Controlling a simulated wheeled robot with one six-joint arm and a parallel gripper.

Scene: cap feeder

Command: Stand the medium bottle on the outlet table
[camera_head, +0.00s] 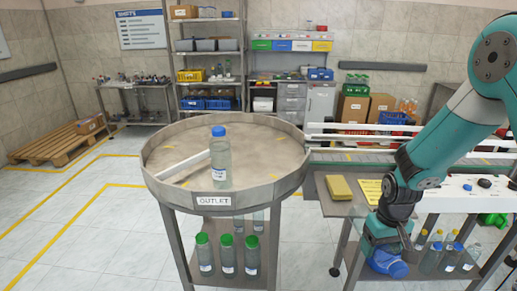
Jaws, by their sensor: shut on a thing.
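The outlet table (290,190) is a round, rimmed steel table with an "OUTLET" label on its front. A clear bottle (221,165) with a blue cap and a white label stands upright on it, near the front rim. I cannot tell whether this is the medium bottle. My gripper (387,264) is low at the lower right, well apart from that bottle and right of the outlet table. It is shut on a blue thing at its end, perhaps a bottle cap. My arm and gripper hide most of it, and its size cannot be told.
Several green-capped bottles (227,256) stand on the shelf under the outlet table. A light bar (184,163) crosses the tabletop. A conveyor (350,156) joins at the right. A yellow block (339,188) lies on the side bench. Several capped bottles (451,257) stand right of my gripper.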

